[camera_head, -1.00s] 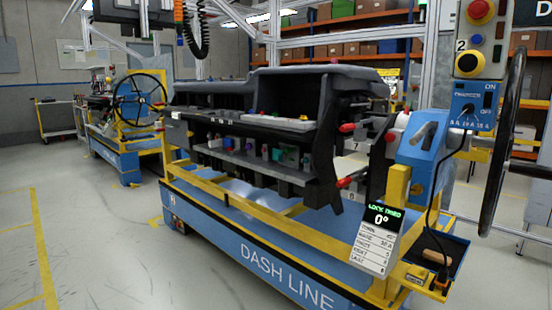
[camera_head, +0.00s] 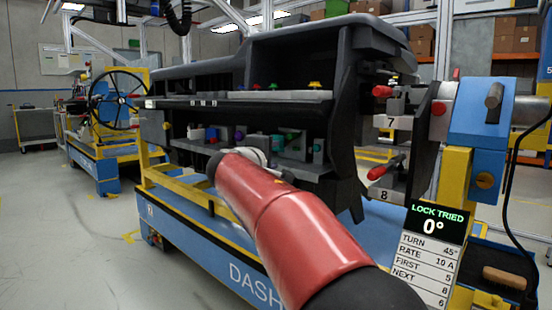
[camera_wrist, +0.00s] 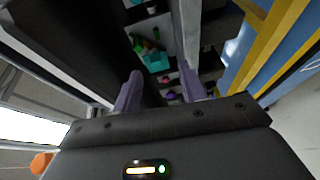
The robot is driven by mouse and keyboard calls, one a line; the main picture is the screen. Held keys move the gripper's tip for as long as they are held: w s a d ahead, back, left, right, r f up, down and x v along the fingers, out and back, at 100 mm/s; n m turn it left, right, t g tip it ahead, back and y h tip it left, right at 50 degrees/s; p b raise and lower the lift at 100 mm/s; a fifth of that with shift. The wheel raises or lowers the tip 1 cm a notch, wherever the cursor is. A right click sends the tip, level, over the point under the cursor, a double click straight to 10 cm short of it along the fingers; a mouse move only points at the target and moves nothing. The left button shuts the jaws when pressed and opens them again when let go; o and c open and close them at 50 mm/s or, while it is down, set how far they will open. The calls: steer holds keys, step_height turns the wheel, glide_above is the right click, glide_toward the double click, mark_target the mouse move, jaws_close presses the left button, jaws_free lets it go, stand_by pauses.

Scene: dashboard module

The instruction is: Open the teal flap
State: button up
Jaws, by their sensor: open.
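A small teal part (camera_wrist: 155,61), which looks like the flap, shows inside the dashboard module in the wrist view, beyond my fingertips. Whether it is open or shut cannot be made out. My gripper (camera_wrist: 160,82) is open and empty. Its two purple-grey fingers point into the module, apart from the teal part. In the head view my red arm reaches toward the lower shelf, and the fingers are hidden.
The dark dashboard (camera_head: 330,55) overhangs the shelf. Small coloured knobs (camera_head: 314,86) sit on the upper ledge. Red-handled levers (camera_head: 383,167) stand at the right, near a "LOCK TRIED 0°" sign (camera_head: 434,228). A yellow rail (camera_head: 185,188) runs along the blue base.

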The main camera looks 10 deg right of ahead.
steer(key=shift+n+t, duration=0.3)
steer(key=shift+n, duration=0.1)
steer(key=w+d, duration=0.1)
steer(key=w, duration=0.2)
steer(key=w+p, duration=0.1)
steer(key=w, duration=0.2)
steer(key=w+d, duration=0.1)
steer(key=w, duration=0.2)
steer(key=shift+d+r+p, duration=0.35)
steer(key=shift+p, duration=0.05)
jaws_close()
